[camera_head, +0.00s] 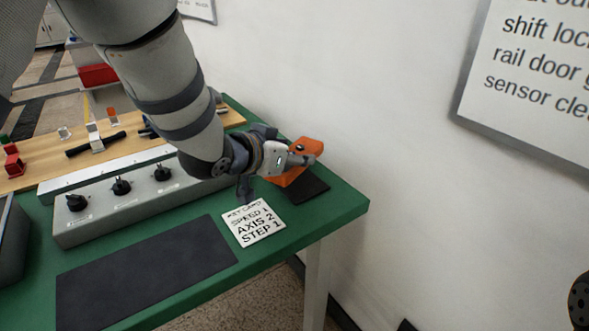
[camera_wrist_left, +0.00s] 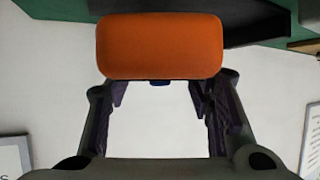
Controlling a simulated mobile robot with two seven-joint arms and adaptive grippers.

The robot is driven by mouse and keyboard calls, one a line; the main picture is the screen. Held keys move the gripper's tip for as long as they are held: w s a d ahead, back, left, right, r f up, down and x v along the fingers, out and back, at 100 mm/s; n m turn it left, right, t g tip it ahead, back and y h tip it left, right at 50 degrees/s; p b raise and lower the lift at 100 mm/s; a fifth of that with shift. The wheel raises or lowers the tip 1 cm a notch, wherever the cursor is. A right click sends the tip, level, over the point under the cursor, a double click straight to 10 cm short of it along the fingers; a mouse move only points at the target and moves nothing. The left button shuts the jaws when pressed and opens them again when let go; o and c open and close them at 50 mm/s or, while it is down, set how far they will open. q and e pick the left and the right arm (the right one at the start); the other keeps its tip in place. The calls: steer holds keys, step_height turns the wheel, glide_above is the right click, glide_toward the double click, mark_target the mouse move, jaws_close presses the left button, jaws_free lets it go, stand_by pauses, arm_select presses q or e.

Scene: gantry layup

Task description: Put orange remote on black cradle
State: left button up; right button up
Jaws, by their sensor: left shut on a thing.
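The orange remote (camera_head: 298,176) is at the right end of the green table, at my left gripper (camera_head: 305,157). In the left wrist view the orange remote (camera_wrist_left: 160,45) sits across the tips of the left gripper (camera_wrist_left: 158,92), which is shut on it. The black cradle (camera_head: 308,190) lies flat near the table's right corner, under and just in front of the remote. A dark shape at the top of the left wrist view may be the cradle. I cannot tell whether the remote touches the cradle. My right gripper is not clearly in view.
A white card with printed text (camera_head: 253,222) lies left of the cradle. A dark mat (camera_head: 146,272) covers the front of the green table (camera_head: 345,203). A grey control box with black knobs (camera_head: 120,187) stands behind the mat. A white wall rises close behind the table.

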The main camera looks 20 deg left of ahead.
arm_select(q)
steer(key=f, duration=0.3)
steer(key=shift+w+f+b, duration=0.2)
steer(key=shift+w+b, duration=0.05)
steer(key=shift+b, duration=0.05)
steer(key=shift+f, duration=0.15)
steer(key=o, duration=1.5)
